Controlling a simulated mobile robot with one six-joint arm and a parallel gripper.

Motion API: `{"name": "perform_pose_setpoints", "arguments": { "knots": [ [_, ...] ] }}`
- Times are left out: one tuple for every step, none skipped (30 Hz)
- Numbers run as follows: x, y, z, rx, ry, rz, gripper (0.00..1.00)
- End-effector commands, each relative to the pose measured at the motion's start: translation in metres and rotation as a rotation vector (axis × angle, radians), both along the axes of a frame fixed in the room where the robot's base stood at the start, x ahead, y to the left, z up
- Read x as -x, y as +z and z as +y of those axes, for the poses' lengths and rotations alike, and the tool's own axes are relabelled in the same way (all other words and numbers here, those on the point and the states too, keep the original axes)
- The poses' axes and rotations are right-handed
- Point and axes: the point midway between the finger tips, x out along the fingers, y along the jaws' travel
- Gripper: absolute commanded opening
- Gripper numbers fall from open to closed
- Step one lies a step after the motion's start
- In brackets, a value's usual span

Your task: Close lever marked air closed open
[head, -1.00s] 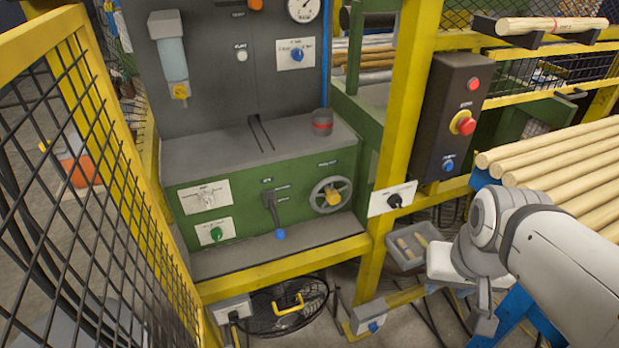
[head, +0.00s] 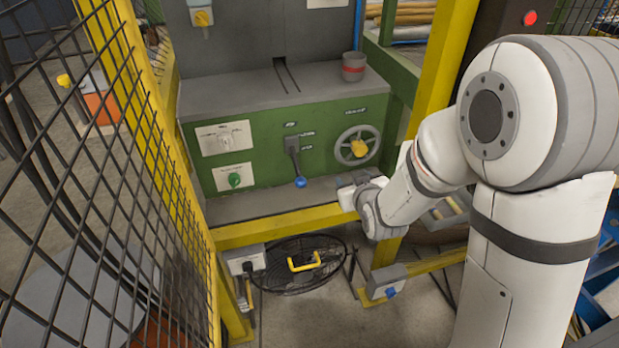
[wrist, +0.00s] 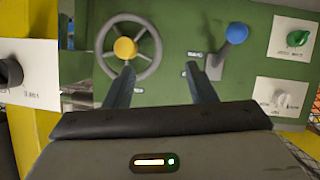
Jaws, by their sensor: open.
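A grey lever with a blue ball end (head: 299,182) hangs down from the green machine panel (head: 262,152). Small labels sit beside it, too small to read. In the wrist view, which is turned over, the lever (wrist: 236,34) shows right of my fingers, its blue end up. My gripper (wrist: 159,68) is open and empty, with both dark fingers pointing at the panel between the handwheel and the lever. The fingers are apart from the lever. In the head view my gripper is low in front of the panel, right of the lever, its fingertips hard to make out.
A handwheel with a yellow hub (head: 358,147) is right of the lever. A white rotary switch (head: 224,139) and a green knob (head: 234,180) are to the left. A yellow frame rail (head: 280,225) crosses below.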

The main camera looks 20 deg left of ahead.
Motion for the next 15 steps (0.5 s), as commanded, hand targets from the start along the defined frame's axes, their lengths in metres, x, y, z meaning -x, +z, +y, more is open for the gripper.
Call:
{"name": "perform_pose_setpoints", "arguments": {
  "knots": [
    [0.001, -0.026, 0.020, -0.013, 0.042, -0.050, 0.51],
    [0.001, -0.033, 0.030, -0.024, 0.062, -0.086, 0.51],
    [0.003, -0.041, 0.042, -0.039, 0.086, -0.131, 0.51],
    [0.005, -0.047, 0.051, -0.051, 0.105, -0.164, 0.51],
    [0.007, -0.052, 0.058, -0.062, 0.121, -0.195, 0.51],
    [0.010, -0.059, 0.067, -0.076, 0.141, -0.233, 0.51],
    [0.013, -0.063, 0.073, -0.087, 0.153, -0.260, 0.51],
    [0.016, -0.067, 0.078, -0.098, 0.164, -0.283, 0.51],
    [0.019, -0.071, 0.084, -0.110, 0.178, -0.310, 0.51],
    [0.021, -0.073, 0.087, -0.118, 0.185, -0.329, 0.51],
    [0.023, -0.075, 0.090, -0.125, 0.192, -0.344, 0.51],
    [0.026, -0.077, 0.093, -0.133, 0.200, -0.363, 0.51],
    [0.027, -0.078, 0.095, -0.138, 0.204, -0.372, 0.51],
    [0.028, -0.078, 0.096, -0.142, 0.207, -0.382, 0.51],
    [0.028, -0.078, 0.098, -0.146, 0.210, -0.390, 0.51]
  ]
}}
